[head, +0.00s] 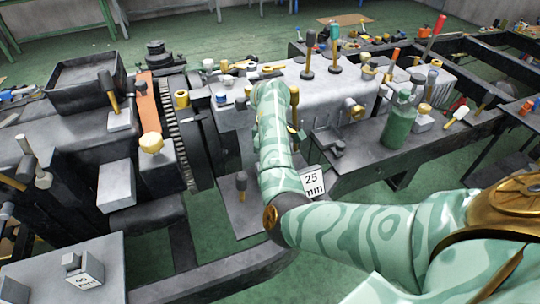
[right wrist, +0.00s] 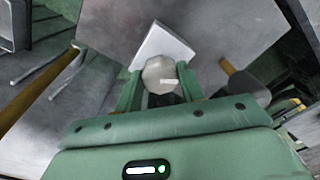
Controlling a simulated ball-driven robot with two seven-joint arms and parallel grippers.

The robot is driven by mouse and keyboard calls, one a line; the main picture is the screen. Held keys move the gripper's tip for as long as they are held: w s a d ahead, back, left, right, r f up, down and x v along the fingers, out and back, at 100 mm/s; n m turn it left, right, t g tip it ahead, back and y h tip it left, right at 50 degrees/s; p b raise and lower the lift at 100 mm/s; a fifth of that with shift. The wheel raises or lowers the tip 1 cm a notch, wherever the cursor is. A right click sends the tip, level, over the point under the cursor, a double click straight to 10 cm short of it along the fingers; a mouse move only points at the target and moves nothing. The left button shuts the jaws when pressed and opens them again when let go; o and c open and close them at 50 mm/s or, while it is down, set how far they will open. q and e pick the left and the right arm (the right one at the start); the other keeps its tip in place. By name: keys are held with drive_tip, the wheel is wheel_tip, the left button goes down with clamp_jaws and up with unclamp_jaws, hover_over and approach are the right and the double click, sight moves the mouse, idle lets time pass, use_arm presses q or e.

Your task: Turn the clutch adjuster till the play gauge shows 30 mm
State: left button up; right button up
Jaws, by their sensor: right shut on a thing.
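A white card reading "25 mm" (head: 313,185), which looks like the play gauge, stands beside my right forearm in the head view. In the right wrist view my right gripper (right wrist: 160,88) is shut on a pale grey, many-sided knob (right wrist: 158,70), which looks like the clutch adjuster. The knob has a small white mark on its face, and a pale square block (right wrist: 165,42) lies right behind it. In the head view my right arm hides the fingertips and the knob. My left gripper is not in view.
A second label (head: 86,280), seemingly "40 mm", is on a grey box at lower left. A green bottle (head: 399,122) stands right of my arm. A toothed flywheel (head: 180,130) is to the left. Hammers and other tools stand crowded around. Green floor shows between the frames.

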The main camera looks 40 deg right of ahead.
drive_tip(key=n, duration=0.4)
drive_tip(key=shift+r+n+p, duration=0.1)
drive_tip(key=shift+n+p, duration=0.25)
drive_tip(key=shift+n, duration=0.05)
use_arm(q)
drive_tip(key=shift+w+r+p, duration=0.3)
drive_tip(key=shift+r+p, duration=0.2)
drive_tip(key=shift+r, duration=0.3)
use_arm(e)
drive_tip(key=n, duration=0.4)
drive_tip(key=shift+w+n, duration=0.1)
drive_tip(key=shift+n, duration=0.2)
drive_tip(key=o, duration=1)
drive_tip(key=shift+c, duration=0.2)
use_arm(q)
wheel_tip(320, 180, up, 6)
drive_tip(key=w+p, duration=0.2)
drive_tip(key=p, duration=0.4)
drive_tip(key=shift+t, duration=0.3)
use_arm(e)
wheel_tip(320, 180, up, 16)
